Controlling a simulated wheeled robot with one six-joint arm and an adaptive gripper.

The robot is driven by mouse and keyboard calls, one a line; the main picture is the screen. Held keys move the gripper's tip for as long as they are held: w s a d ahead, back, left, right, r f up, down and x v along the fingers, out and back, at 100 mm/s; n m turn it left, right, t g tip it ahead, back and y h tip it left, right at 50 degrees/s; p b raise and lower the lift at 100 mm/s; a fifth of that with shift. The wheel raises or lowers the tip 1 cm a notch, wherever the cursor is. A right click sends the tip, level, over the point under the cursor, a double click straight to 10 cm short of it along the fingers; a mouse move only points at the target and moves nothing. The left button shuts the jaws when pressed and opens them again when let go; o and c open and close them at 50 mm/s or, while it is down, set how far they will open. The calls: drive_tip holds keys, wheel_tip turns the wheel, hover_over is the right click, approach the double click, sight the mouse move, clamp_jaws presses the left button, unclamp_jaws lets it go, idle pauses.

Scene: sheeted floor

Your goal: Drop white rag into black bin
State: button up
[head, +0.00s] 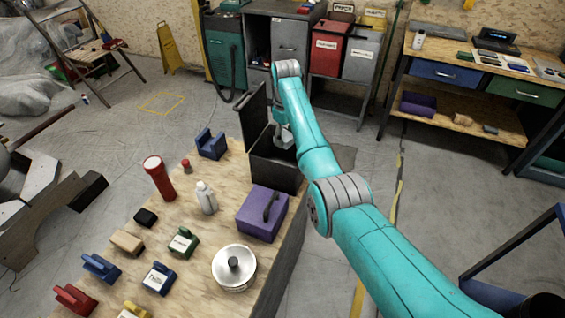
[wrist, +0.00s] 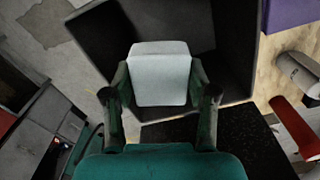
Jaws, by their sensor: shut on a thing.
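The white rag (wrist: 160,72) looks like a pale folded block in the wrist view. My gripper (wrist: 160,88) is shut on it, with one finger at each side. The black bin (head: 273,176) stands open at the far right part of the wooden table, its lid (head: 253,116) raised. In the head view my gripper (head: 283,137) points down at the bin's opening, and the rag cannot be made out clearly there. In the wrist view the rag appears over the bin's dark interior, and the bin's wall (wrist: 236,48) shows to the right of it.
A purple box (head: 262,212) with a handle stands just in front of the bin. A blue holder (head: 211,144), a red flashlight (head: 160,178), a white bottle (head: 206,198) and a silver lidded pot (head: 234,267) share the table.

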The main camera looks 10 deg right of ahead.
drive_tip(key=o, duration=1.2)
drive_tip(key=shift+r, duration=0.15)
wheel_tip(320, 180, up, 12)
drive_tip(key=shift+f, duration=0.1)
